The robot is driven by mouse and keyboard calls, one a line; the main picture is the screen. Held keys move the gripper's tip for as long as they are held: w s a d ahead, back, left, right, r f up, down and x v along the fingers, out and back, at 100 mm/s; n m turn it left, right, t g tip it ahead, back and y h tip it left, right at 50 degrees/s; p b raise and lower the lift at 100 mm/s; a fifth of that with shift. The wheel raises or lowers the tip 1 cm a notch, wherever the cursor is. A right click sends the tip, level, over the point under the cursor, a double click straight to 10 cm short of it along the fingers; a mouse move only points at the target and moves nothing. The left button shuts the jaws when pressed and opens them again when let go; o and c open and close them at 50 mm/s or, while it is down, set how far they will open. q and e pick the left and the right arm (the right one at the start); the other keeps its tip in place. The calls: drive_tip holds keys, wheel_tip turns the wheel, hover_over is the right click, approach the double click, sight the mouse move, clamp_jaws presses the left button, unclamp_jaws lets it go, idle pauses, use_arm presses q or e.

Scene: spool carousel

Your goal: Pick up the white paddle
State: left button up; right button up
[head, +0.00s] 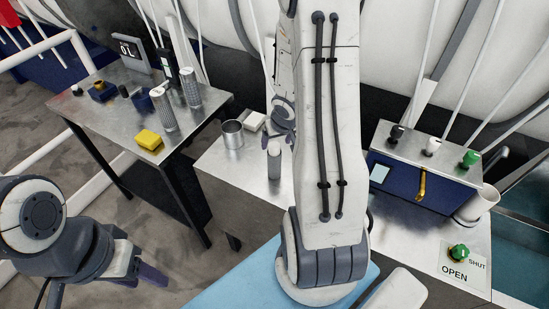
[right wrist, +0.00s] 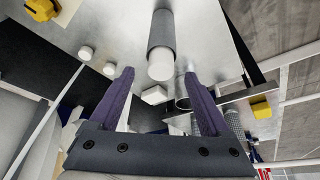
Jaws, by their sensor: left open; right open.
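No object shows plainly as a white paddle. A small white block (head: 253,121) lies behind the metal can (head: 233,134) on the middle bench. It also shows between my fingers in the right wrist view (right wrist: 154,95), some way off. A white-topped knob (head: 431,146) stands on the blue control box. I cannot tell whether either is the paddle. My right gripper (right wrist: 159,78) is open and empty, with a grey cylinder (right wrist: 161,40) beyond its fingertips. My right arm hides much of the bench in the head view. My left gripper (head: 140,272) is open at lower left, away from the benches.
An upright grey cylinder (head: 274,162) stands on the middle bench. The left table holds a yellow block (head: 149,140), metal cylinders and a display (head: 131,53). At right are the blue control box (head: 415,178), a white cup (head: 477,205) and an OPEN/SHUT green knob (head: 459,252).

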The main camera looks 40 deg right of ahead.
sight(275, 145)
drive_tip(key=b+x, duration=0.1)
drive_tip(key=x, duration=0.2)
drive_tip(key=shift+w+f, duration=0.1)
clamp_jaws()
